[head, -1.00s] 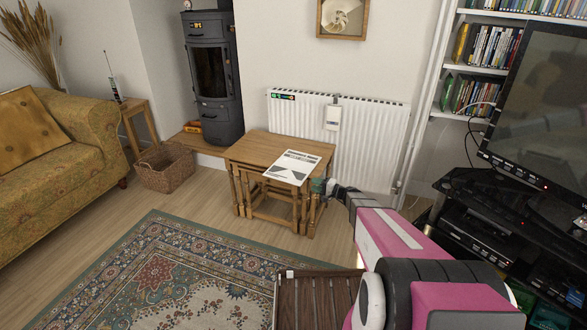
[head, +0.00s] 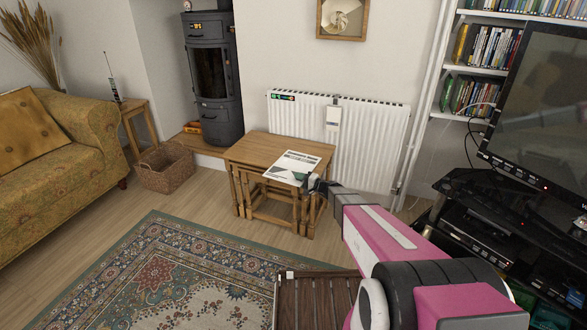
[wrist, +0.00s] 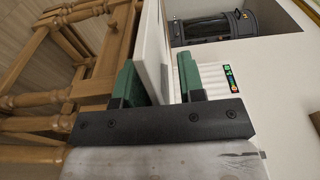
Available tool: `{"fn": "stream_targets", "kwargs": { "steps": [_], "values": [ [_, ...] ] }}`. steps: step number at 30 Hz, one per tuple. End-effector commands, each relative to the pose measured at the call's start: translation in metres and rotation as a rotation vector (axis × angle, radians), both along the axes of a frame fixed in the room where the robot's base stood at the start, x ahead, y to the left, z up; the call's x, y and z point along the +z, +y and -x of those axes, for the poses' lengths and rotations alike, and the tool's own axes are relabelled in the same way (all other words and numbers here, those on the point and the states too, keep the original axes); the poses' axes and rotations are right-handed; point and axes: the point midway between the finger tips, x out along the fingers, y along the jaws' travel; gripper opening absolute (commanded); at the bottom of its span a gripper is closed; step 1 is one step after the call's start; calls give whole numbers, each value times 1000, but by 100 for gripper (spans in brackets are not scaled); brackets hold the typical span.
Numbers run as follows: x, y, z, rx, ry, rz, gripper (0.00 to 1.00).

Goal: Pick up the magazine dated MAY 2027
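A white magazine (head: 291,164) with a dark pattern on its near part lies on top of the small wooden nesting table (head: 243,151). Its date is too small to read. In the head view my gripper (head: 313,183) is at the magazine's near right corner. In the wrist view the magazine (wrist: 152,45) shows edge-on between the two green fingers of my gripper (wrist: 160,78). One finger is close to or against one face, and a gap shows on the other side. The fingers are apart.
A white radiator (head: 369,146) stands behind the table, and a black stove (head: 212,85) is at the back. A wicker basket (head: 165,170) sits left of the table. A TV stand (head: 465,215) is at the right.

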Motion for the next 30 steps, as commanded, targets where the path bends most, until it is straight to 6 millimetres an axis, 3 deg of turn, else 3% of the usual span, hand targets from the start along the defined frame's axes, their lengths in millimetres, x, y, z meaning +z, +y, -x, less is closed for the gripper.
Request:
{"fn": "stream_targets", "kwargs": {
  "steps": [1,3,4,19,26,30],
  "values": [
    [0,0,0,0,0,0,30],
    [0,0,0,0,0,0,7],
    [0,0,0,0,0,0,0],
    [7,0,1,0,-1,0,0],
    [40,0,2,0,-3,-2,0],
    [59,18,27,2,-1,0,0]
  ]
}}
